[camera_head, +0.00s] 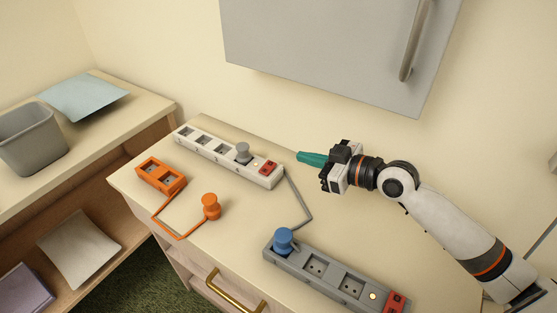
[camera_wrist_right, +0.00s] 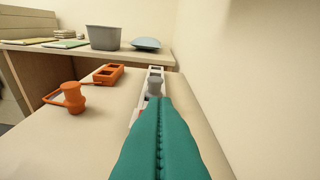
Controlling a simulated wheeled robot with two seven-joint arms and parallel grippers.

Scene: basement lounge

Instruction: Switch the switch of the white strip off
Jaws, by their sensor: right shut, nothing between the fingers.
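The white strip (camera_head: 215,155) lies on the cabinet top near the wall, with several sockets and a grey plug (camera_head: 242,152) in it. Its red switch (camera_head: 264,167) is at the right end, beside a small light. In the right wrist view the white strip (camera_wrist_right: 154,71) is mostly hidden behind my teal fingers. My right gripper (camera_head: 299,156) is shut and empty, its teal fingertips pointing left, just right of the strip's switch end and apparently above the top. It also fills the lower middle of the right wrist view (camera_wrist_right: 163,102). My left gripper is not in view.
A grey strip (camera_head: 330,272) with a blue plug (camera_head: 284,240) and a red switch lies in front. An orange socket block (camera_head: 160,176) with a corded orange plug (camera_head: 210,206) lies left. A grey wall cabinet (camera_head: 330,50) hangs above. A shelf with a grey bin (camera_head: 32,140) stands left.

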